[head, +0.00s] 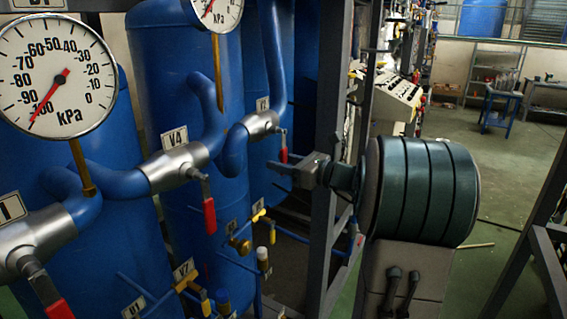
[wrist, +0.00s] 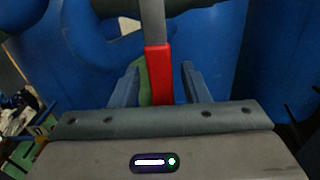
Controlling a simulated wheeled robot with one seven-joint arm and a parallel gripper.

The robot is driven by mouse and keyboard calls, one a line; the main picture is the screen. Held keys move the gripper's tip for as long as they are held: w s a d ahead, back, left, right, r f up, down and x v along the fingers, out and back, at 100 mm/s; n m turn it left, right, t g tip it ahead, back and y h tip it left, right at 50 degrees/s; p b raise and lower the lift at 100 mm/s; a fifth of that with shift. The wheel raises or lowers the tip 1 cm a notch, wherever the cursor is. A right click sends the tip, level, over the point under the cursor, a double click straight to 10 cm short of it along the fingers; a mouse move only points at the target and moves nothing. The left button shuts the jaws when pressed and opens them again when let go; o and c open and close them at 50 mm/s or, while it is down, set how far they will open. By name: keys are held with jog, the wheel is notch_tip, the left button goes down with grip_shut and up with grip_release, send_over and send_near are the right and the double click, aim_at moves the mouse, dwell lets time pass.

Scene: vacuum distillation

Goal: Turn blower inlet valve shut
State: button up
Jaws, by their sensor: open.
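A valve (head: 257,124) with a silver body sits on a blue pipe behind a tag. Its lever hangs down and ends in a red grip (head: 283,155). I cannot tell from the tag whether this is the blower inlet valve. My gripper (head: 275,168) is open at this lever. In the wrist view the red grip (wrist: 158,75) hangs upright between my two parted fingers (wrist: 158,85), with a gap on each side. The grip's lower end is hidden behind my gripper's body.
Valve V4 (head: 175,167) has a red-gripped lever hanging down, and another red-gripped valve (head: 38,240) is at the left. Pressure gauges (head: 60,70) stand above the pipes. Blue tanks (head: 165,75) stand close behind. A grey frame post (head: 330,120) is near my arm. Open floor (head: 505,180) lies right.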

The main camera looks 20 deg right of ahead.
jog(key=b+v, duration=0.3)
jog(key=v, duration=1)
jog(key=shift+s+d, duration=0.2)
jog(key=shift+s, duration=0.15)
jog(key=s+a+f+n+g, duration=0.1)
jog(key=a+f+n+g, duration=0.2)
jog(key=a, duration=0.3)
jog(key=s+a+f+n+g+h, duration=0.1)
jog(key=s+a+f+n+g, duration=0.1)
jog(key=a+n+g, duration=0.3)
jog(key=s+a+f+n+g, duration=0.1)
jog(key=a+f+n, duration=0.15)
jog(key=a, duration=0.45)
jog(key=s+a+f+n+g+h, duration=0.1)
jog(key=s+f+n+h, duration=0.3)
jog(key=n, duration=0.5)
jog(key=s+a+f+n+g+h, duration=0.1)
jog(key=s+a+f+n+h, duration=0.2)
jog(key=s+n, duration=0.6)
notch_tip(320, 180, down, 3)
jog(key=h, duration=0.2)
jog(key=shift+s+a+n+h, duration=0.15)
jog(key=shift+s+n+h, duration=0.15)
jog(key=shift+n, duration=0.05)
